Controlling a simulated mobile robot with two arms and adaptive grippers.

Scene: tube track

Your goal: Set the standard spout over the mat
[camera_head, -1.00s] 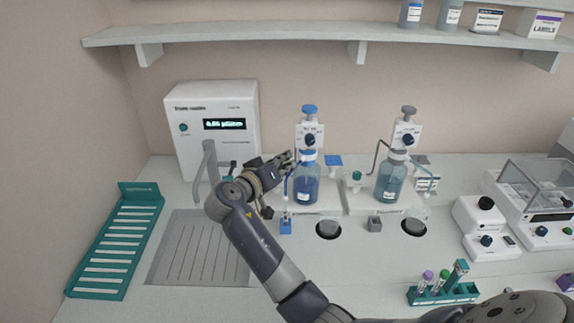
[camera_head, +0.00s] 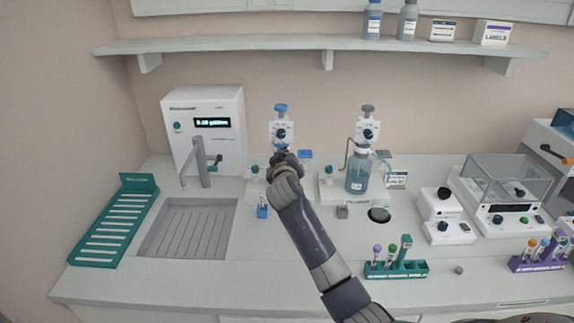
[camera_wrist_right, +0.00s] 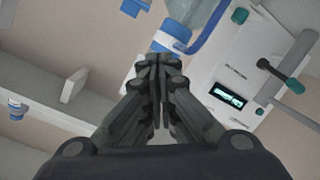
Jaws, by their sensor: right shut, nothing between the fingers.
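The blue-topped bottle dispenser (camera_head: 281,131) stands behind my right gripper (camera_head: 283,158), which hides its bottle in the head view. In the right wrist view, my right gripper (camera_wrist_right: 159,60) is shut and empty, its tips close to the dispenser's blue collar (camera_wrist_right: 172,38). A blue spout tube (camera_wrist_right: 209,28) curves just beyond them; contact cannot be told. A grey-topped dispenser (camera_head: 368,131) stands to the right with its dark spout (camera_head: 348,151). A dark round mat (camera_head: 379,215) lies in front of it. Any mat before the blue-topped dispenser is hidden by my arm. Which dispenser is standard cannot be read.
A white instrument with a display (camera_head: 207,125) and a tap (camera_head: 201,165) over a sink (camera_head: 185,230) stand left. A green rack (camera_head: 115,225) lies further left. A tube rack (camera_head: 395,269) is at the front, a balance (camera_head: 500,195) at right.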

